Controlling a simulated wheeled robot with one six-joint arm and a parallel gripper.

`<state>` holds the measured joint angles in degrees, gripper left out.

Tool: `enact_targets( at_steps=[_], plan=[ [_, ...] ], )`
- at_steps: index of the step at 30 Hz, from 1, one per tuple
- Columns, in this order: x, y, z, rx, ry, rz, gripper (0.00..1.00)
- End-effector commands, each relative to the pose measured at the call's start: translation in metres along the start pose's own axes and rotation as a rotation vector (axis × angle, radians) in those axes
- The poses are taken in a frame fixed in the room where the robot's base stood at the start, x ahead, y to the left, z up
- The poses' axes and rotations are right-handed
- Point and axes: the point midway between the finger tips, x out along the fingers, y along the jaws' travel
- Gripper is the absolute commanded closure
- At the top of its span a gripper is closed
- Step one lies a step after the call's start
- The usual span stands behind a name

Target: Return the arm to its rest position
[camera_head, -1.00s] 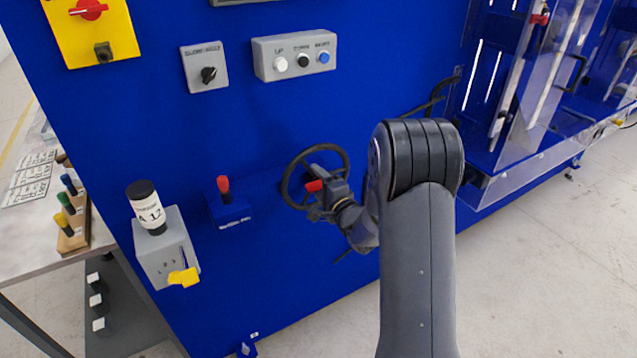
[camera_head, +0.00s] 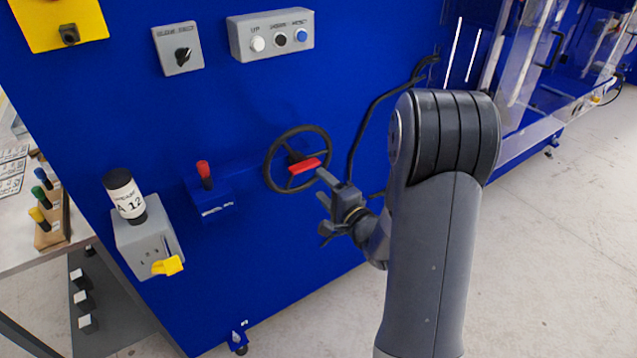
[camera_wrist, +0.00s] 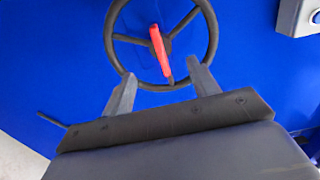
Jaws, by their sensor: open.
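My gripper (camera_head: 322,205) is open and empty, just in front of the blue machine panel in the head view. Its two fingers also show in the wrist view (camera_wrist: 161,84), spread apart with nothing between them. A black handwheel (camera_head: 270,170) with a red handle (camera_head: 305,165) is mounted on the panel, up and left of my gripper. In the wrist view the handwheel (camera_wrist: 213,35) and its red handle (camera_wrist: 159,50) lie beyond the fingertips. I cannot tell the exact gap between them. My arm covers part of the panel at the right.
A grey box with a labelled bottle (camera_head: 124,194) and a yellow lever (camera_head: 168,266) sits left of the handwheel, beside a red-topped switch (camera_head: 204,172). A button box (camera_head: 271,35) is above. A black cable (camera_head: 362,135) runs behind my arm. Open floor (camera_head: 570,250) lies at right.

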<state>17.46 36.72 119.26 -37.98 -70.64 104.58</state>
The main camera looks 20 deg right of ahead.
Motion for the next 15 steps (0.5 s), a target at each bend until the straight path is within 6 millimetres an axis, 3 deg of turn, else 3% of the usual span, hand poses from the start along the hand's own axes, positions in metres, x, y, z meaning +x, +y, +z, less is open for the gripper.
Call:
enact_targets(
  at_steps=[10, 15],
  plan=[
    [0.001, 0.000, 0.000, 0.000, 0.000, 0.000, 0.43],
    [0.016, 0.000, 0.000, 0.000, -0.001, 0.001, 0.43]
  ],
)
